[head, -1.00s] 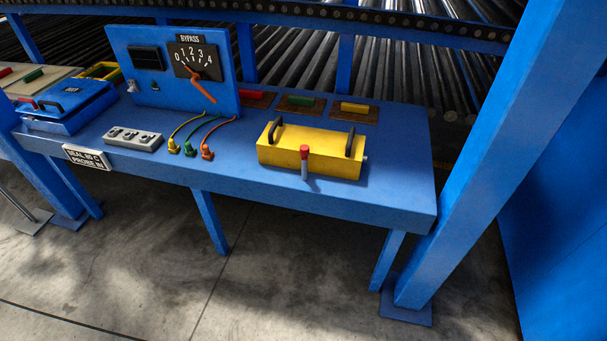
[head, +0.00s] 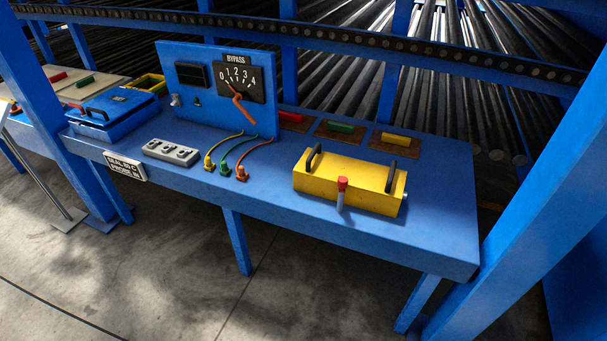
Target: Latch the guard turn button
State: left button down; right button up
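A yellow box-shaped cover (head: 350,182) with two black handles sits on the right part of the blue bench. A red-tipped grey lever (head: 342,190) stands upright at its front face. A blue lidded case (head: 113,110) with a black handle sits at the bench's left end; its lid looks down. I cannot tell for certain which part is the guard turn button; the red-tipped lever is one candidate. Neither of my grippers is in view.
A blue panel with a BYPASS dial (head: 236,78) and orange pointer stands at the bench's back. A grey socket block (head: 171,152) and coloured plugs (head: 225,168) lie in front. A blue post (head: 525,200) rises at the right. The bench front (head: 440,235) is clear.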

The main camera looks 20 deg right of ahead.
aim_at(343, 181)
jog(key=u, duration=0.1)
jog(key=i, duration=1.05)
jog(key=z, duration=0.8)
